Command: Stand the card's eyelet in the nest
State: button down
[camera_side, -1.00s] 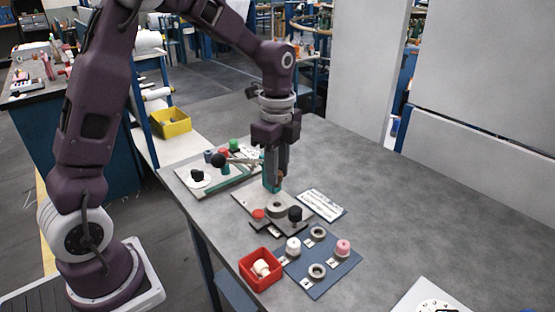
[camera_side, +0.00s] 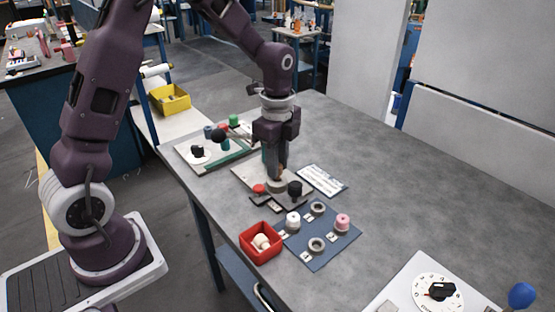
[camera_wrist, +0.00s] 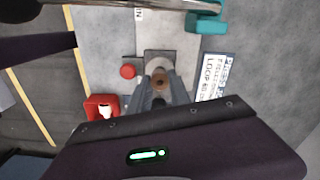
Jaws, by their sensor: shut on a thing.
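My gripper (camera_side: 279,177) points down over the fixture plate, its fingers shut on a small brown eyelet (camera_wrist: 160,81). The eyelet shows between the fingertips in the wrist view; in the side view only an orange-brown sliver of it shows. The nest, a pale grey ring (camera_side: 276,187) on the plate, is directly under the fingertips. In the wrist view the nest (camera_wrist: 158,63) lies around and behind the eyelet. I cannot tell whether the eyelet touches the nest or sits inside it.
A red button (camera_side: 259,189) and a black knob (camera_side: 295,187) flank the nest. A printed label (camera_side: 322,179) lies to the right. In front are a red bin (camera_side: 247,250) and a blue mat (camera_side: 330,253) with rings and spools.

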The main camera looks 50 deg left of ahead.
jog(key=shift+f, duration=0.65)
jog(key=c, duration=1.1)
grip_release()
